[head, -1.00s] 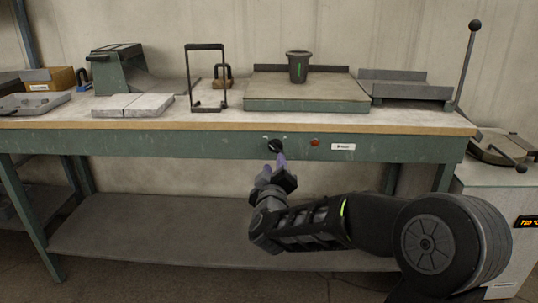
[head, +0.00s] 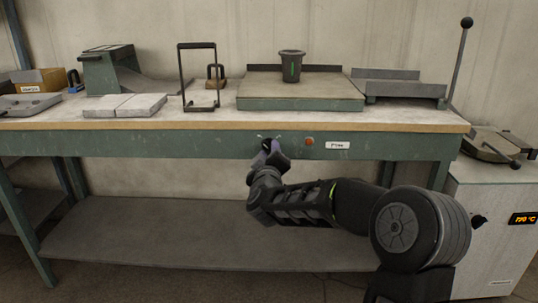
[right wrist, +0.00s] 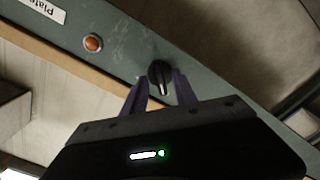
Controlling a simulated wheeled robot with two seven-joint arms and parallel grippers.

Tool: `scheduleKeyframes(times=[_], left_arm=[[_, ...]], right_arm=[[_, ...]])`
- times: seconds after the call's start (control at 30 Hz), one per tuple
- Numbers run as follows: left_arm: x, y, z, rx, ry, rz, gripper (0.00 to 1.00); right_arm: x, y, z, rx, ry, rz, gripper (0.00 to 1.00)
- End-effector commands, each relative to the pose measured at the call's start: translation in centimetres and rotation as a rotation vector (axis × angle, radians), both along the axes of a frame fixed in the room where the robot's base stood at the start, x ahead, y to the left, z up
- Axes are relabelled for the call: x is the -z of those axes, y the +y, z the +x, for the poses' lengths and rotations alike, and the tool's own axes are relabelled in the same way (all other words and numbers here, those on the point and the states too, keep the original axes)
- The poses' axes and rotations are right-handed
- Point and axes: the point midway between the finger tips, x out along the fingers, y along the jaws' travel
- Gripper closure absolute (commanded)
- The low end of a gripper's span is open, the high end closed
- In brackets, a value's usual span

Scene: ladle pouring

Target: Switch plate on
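A black rotary knob (right wrist: 160,75) sits on the green front rail of the bench; in the head view it is mostly hidden by my right gripper (head: 269,147). In the right wrist view my right gripper (right wrist: 159,80) has its two purplish fingers apart, one on either side of the knob's grip; I cannot tell if they touch it. A round orange-red lamp (right wrist: 93,42) is beside the knob, with a white label (right wrist: 43,10) reading "Plate". The lamp also shows in the head view (head: 309,142). The flat plate (head: 300,104) is on the bench above. My left gripper is out of view.
A dark cup (head: 291,66) stands on the plate. A black wire frame (head: 181,76), pale slabs (head: 124,105) and a grey-green machine (head: 110,72) are to its left. A cabinet with an orange display (head: 523,218) stands at the right. The lower shelf (head: 200,232) is bare.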

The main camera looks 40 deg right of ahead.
Motion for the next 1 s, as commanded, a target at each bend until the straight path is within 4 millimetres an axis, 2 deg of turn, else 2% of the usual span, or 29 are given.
scheduleKeyframes(times=[0.3,0.73,1.0], left_arm=[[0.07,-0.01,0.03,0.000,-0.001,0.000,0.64],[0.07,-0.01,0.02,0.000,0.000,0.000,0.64],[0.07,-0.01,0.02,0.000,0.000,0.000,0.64]], right_arm=[[-0.02,-0.23,0.36,-0.001,0.001,-0.001,0.66],[-0.03,-0.22,0.34,-0.001,0.000,0.000,1.00],[-0.03,-0.22,0.34,-0.001,0.000,0.000,1.00]])
